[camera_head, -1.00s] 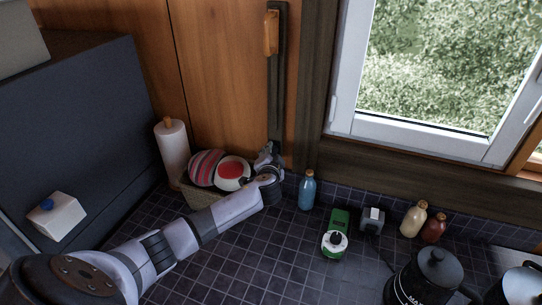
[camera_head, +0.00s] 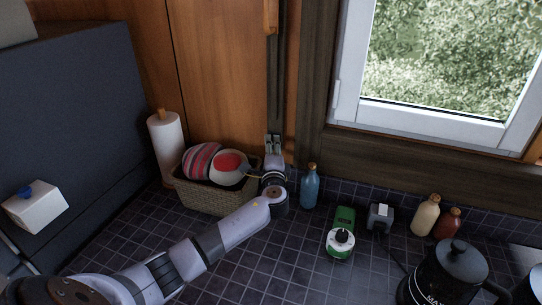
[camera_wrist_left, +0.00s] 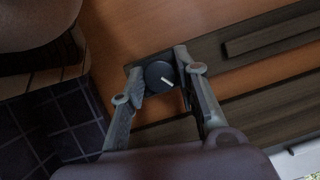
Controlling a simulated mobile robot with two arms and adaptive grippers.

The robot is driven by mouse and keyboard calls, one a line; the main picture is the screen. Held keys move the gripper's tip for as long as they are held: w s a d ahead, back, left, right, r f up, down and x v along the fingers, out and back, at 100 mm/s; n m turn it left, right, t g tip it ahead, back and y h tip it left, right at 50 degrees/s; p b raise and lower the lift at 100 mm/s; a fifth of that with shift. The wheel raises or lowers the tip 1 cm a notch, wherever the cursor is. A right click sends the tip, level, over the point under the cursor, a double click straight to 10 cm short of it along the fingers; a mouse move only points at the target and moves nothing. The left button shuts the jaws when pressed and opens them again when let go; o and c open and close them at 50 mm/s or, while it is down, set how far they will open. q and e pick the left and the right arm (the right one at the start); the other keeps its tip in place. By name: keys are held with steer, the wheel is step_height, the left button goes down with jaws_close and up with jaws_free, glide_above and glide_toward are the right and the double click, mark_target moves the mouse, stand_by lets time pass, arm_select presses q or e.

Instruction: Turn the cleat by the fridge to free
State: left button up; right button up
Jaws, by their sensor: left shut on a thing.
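A dark round knob (camera_wrist_left: 160,75) with a white pointer line shows in the left wrist view, on a dark strip on the wood panel; I take it to be the cleat. Its white line slants down to the right. My left gripper (camera_wrist_left: 157,68) has one finger on each side of the knob and is shut on it. In the head view, my left gripper (camera_head: 272,142) points up at the foot of the dark vertical strip (camera_head: 276,85), hiding the knob. The dark fridge-like body (camera_head: 75,110) stands at the left. My right gripper is not in view.
A basket (camera_head: 215,200) with bowls or balls stands close to the left of my gripper, beside a paper towel roll (camera_head: 166,145). A blue bottle (camera_head: 310,187) stands close on the right. A green-and-white item (camera_head: 342,235) and kettle (camera_head: 455,275) are farther right.

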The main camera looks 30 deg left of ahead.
arm_select(q)
steer(key=shift+f+m+t+h+b, duration=0.2)
steer(key=shift+m+t+b, duration=0.6)
steer(key=shift+m+b, duration=1)
steer(key=shift+f+m+t+h+b, duration=0.15)
steer(key=shift+m+t+b, duration=0.85)
steer(key=shift+m, duration=1.3)
steer(key=o, duration=1.2)
steer(key=shift+r, duration=0.15)
steer(key=shift+c, duration=0.2)
steer(key=shift+s, duration=0.1)
